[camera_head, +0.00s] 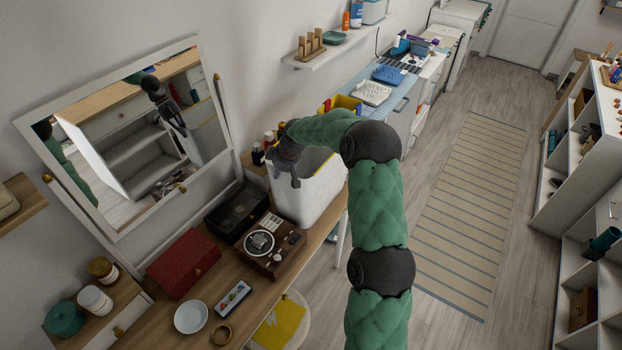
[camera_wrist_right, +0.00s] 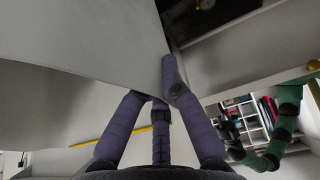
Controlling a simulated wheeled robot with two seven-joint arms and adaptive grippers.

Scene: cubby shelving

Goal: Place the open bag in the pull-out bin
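A tall white open-topped container (camera_head: 312,192), which looks like the open bag, stands upright at the far end of the wooden desk. My right gripper (camera_head: 287,172) reaches over its top from above, fingers pointing down at its near left side. In the right wrist view a large grey-white wall (camera_wrist_right: 85,35), probably this bag's, passes between the fingers of my right gripper (camera_wrist_right: 160,92). One finger lies in front of its edge and the other tips are hidden behind it. I cannot pick out the pull-out bin for certain. My left gripper is not in view.
The wooden desk (camera_head: 165,325) holds a record player (camera_head: 262,242), a red box (camera_head: 183,263), a black case (camera_head: 237,210) and a white bowl (camera_head: 190,316). A mirror (camera_head: 205,72) leans on the wall. Shelving (camera_head: 590,190) stands at right. The striped rug (camera_head: 457,215) is clear.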

